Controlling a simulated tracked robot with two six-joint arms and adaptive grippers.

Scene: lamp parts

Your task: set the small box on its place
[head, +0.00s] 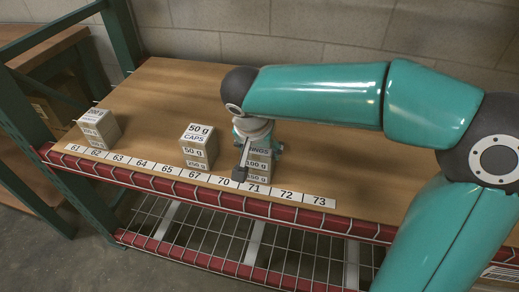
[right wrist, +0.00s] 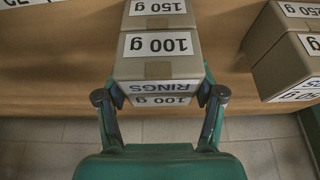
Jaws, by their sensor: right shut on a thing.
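The small box (head: 258,153), with a RINGS label, is at the top of the right-hand stack in the head view. In the right wrist view the gripper (right wrist: 160,97) closes around the box (right wrist: 172,112), and 100 g and RINGS lettering shows between the fingers. I cannot tell whether the held box rests on the box below. My left gripper is not in view.
A middle stack (head: 199,147) and a left stack (head: 99,128) of grey boxes stand on the wooden shelf (head: 160,95). Number labels (head: 190,174) run along its red front edge. Shelf to the right, by labels 72 and 73, is clear.

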